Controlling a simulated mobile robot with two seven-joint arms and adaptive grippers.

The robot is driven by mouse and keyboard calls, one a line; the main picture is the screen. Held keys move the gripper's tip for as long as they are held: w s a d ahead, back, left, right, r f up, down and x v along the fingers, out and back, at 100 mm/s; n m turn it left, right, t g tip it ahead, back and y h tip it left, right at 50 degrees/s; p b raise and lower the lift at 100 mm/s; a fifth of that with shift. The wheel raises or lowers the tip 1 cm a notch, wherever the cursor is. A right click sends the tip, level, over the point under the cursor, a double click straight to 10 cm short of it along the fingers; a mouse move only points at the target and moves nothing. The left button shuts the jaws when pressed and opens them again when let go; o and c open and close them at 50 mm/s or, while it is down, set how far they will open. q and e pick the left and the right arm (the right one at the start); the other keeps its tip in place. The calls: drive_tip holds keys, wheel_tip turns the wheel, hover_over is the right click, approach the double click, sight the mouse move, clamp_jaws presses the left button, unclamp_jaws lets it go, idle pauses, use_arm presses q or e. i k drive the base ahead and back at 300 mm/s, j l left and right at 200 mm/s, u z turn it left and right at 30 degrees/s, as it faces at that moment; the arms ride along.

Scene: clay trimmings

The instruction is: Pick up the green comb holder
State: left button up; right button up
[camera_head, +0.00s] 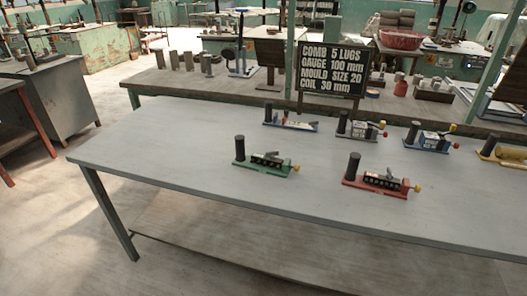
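The green comb holder (262,166) sits on the grey table, left of the table's middle. It has a flat green base, an upright black cylinder at its left end, a dark toothed block on top and a yellow-orange knob at its right end. Nothing touches it. Neither my left nor my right gripper shows in the head view.
A red holder (380,184) stands to the right. Blue (290,123), grey-green (360,130), another blue (428,138) and yellow (505,155) holders line the back. A lettered black sign (334,70) rises behind. The grey table's (150,150) left part is clear.

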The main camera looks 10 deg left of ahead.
sight(258, 162)
drive_tip(key=i+j+z, duration=0.1)
drive_tip(key=i+j, duration=0.2)
drive_tip(key=i+j+z, duration=0.15)
drive_tip(key=i+j, duration=0.2)
drive_tip(key=j, duration=0.15)
drive_tip(key=i+j, duration=0.1)
drive_tip(key=j, duration=0.25)
drive_tip(key=l, duration=0.1)
drive_tip(key=i+z, duration=0.05)
